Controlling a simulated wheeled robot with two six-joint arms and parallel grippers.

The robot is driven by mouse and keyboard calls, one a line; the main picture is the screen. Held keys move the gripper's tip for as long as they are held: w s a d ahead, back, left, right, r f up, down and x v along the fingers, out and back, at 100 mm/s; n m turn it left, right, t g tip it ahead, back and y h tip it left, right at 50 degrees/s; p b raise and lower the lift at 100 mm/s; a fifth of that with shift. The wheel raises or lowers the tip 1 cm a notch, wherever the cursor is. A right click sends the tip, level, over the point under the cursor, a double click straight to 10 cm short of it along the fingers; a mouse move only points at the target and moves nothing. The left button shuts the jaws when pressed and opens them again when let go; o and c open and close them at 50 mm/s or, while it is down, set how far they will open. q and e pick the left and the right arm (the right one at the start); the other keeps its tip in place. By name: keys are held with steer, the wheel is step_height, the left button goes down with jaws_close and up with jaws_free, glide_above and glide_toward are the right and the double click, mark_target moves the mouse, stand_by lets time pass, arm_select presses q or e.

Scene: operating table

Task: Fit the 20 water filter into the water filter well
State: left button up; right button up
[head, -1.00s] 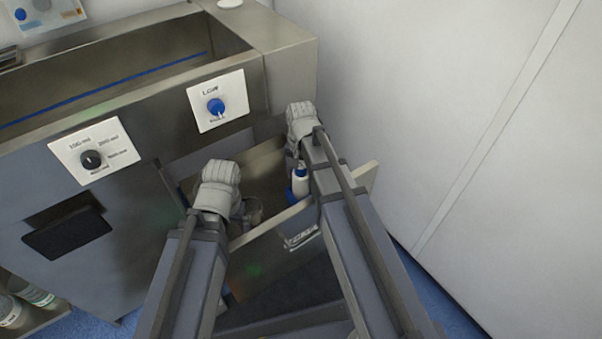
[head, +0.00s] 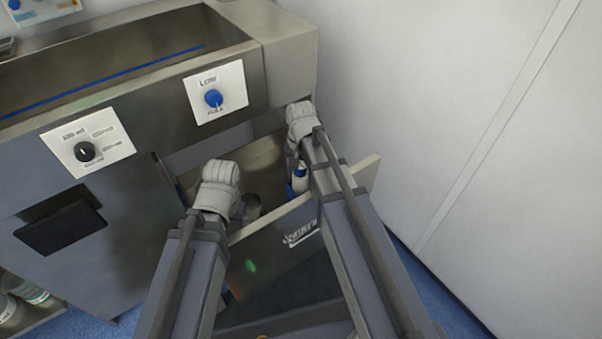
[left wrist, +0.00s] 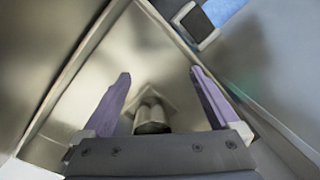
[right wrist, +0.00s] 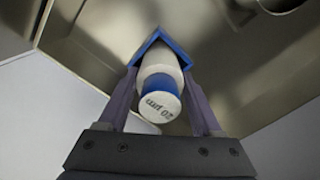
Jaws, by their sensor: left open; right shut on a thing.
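The 20 water filter (right wrist: 161,95) is a white cylinder with a blue band and "20 µm" on its end. My right gripper (right wrist: 160,74) is shut on it, a finger on each side. A blue-edged angular bracket (right wrist: 151,46), which may be the water filter well, sits directly behind the filter; I cannot tell whether they touch. In the head view the filter (head: 299,180) shows partly behind my right arm, inside the open drawer (head: 262,158). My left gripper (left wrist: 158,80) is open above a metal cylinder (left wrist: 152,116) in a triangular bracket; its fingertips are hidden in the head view.
The drawer front (head: 290,228) stands near my forearms. The steel cabinet has a blue knob (head: 214,98) and a black knob (head: 84,152). A white wall (head: 440,90) closes the right side. Bottles (head: 24,291) stand low at the left.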

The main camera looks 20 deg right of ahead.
arm_select(q)
steer(key=shift+f+b, duration=0.45)
steer(key=shift+f, duration=0.15)
arm_select(e)
steer(key=shift+f, duration=0.6)
steer(key=o, duration=1.6)
steer(key=shift+c, duration=0.2)
